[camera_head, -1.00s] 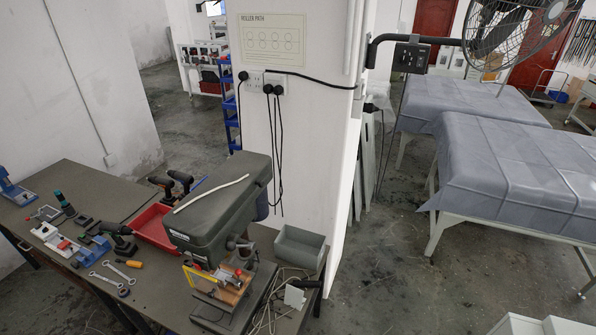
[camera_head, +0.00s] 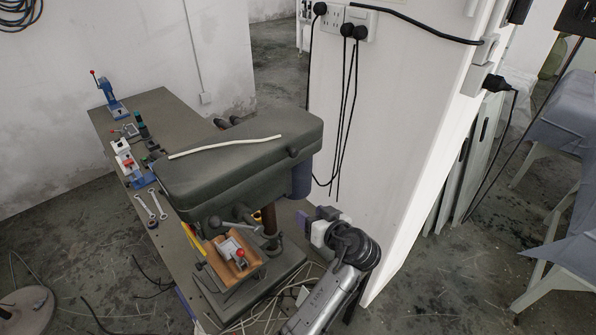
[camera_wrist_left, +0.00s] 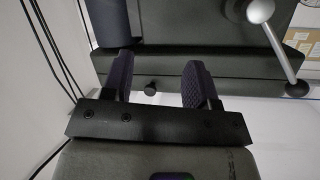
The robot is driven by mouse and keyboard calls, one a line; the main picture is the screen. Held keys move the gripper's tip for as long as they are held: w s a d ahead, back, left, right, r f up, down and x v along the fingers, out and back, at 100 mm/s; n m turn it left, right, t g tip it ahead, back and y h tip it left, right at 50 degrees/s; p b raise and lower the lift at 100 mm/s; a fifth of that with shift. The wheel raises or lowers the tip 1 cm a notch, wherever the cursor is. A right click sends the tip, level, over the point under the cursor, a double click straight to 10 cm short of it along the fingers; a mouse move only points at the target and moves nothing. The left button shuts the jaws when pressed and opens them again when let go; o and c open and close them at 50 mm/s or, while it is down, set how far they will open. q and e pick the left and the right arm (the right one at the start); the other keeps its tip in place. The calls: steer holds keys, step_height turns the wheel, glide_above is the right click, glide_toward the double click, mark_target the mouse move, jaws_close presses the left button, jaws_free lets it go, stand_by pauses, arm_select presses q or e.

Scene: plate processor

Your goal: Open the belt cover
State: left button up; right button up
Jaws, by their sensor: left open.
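The drill press's belt cover (camera_head: 235,150) is a large dark green-grey lid, closed on the machine's head, with a pale strip lying on top. A small dark knob (camera_head: 293,153) sits on its side near the motor; the knob also shows in the left wrist view (camera_wrist_left: 150,88). My left gripper (camera_head: 316,216) is to the right of the machine, lower than the cover in the picture. In the left wrist view its two dark fingers (camera_wrist_left: 158,82) are apart and empty, with the knob appearing between them. I cannot tell any contact. My right gripper is not in view.
The blue-grey motor (camera_head: 301,180) hangs under the cover near my left gripper. A white wall pillar (camera_head: 400,120) with hanging black cables stands close on the right. Tools lie along the left bench.

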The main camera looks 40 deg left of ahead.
mark_target(295, 153)
arm_select(q)
steer(key=w+d+r+n+g+y+b, duration=0.25)
steer(key=w+r+n+y, duration=0.2)
steer(key=r, duration=0.65)
steer(key=shift+t+h, duration=0.25)
steer(key=shift+t, duration=0.2)
steer(key=a+p, duration=0.1)
steer(key=a, duration=0.2)
steer(key=w+a, duration=0.1)
steer(key=a, duration=0.3)
steer(key=a+p, duration=0.1)
steer(key=a, duration=0.3)
steer(key=shift+w+a+f+p, duration=0.15)
steer(key=shift+w+a+p, duration=0.1)
steer(key=shift+w+p, duration=0.15)
steer(key=shift+w+a+f, duration=0.1)
steer(key=shift+a, duration=0.65)
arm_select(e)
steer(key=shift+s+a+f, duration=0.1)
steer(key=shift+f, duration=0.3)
arm_select(q)
jaws_close()
